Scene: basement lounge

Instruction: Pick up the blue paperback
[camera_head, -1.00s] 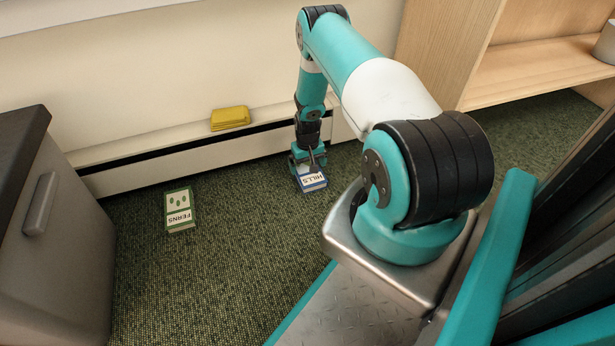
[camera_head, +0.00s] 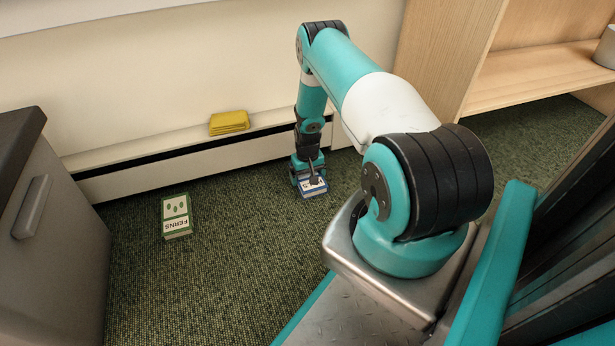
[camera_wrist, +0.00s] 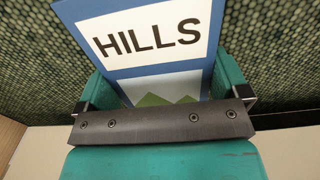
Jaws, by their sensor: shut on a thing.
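The blue paperback (camera_head: 316,192), with a white title panel, is at the foot of my arm near the wall. In the wrist view the blue paperback (camera_wrist: 150,36) reads HILLS and has a green hill picture partly hidden by my gripper's dark crossbar. My gripper (camera_head: 309,178) points down over it and covers much of its cover. In the wrist view its teal fingers stand at the left and right edges of the book, shut on it. The book is on or very close to the carpet; I cannot tell if there is a gap.
A green paperback marked FERNS (camera_head: 177,215) lies on the carpet to the left. A yellow object (camera_head: 229,122) rests on the wall ledge (camera_head: 150,147). A grey cabinet (camera_head: 50,230) stands at the left, a wooden shelf (camera_head: 540,72) at the right. Carpet between is clear.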

